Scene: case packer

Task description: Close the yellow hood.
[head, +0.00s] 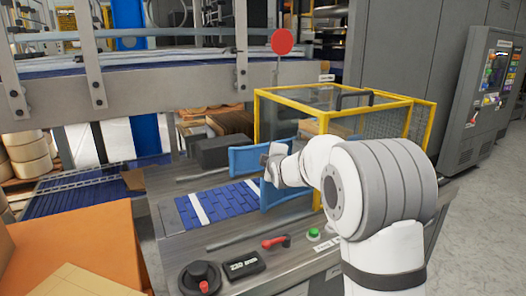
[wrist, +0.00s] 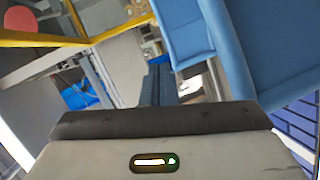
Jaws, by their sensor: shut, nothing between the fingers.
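The yellow hood (head: 263,118) is a box-like yellow frame with clear panels at the middle right of the head view. A black handle (head: 354,98) sits on its top. I cannot tell how far the hood is open. My gripper (head: 270,160) is in front of the hood's left side, beside blue curved panels (head: 245,159). In the wrist view its fingers (wrist: 158,83) are shut with nothing between them. A yellow bar (wrist: 40,40) shows at the upper left there, apart from the fingers. My arm hides the hood's lower front in the head view.
A red disc (head: 282,41) stands on a post behind the hood. A blue belt (head: 225,205) lies left of my gripper. The bench front has a green button (head: 314,234), a red-handled lever (head: 275,242) and a black knob (head: 200,278). An orange box (head: 75,235) is at left.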

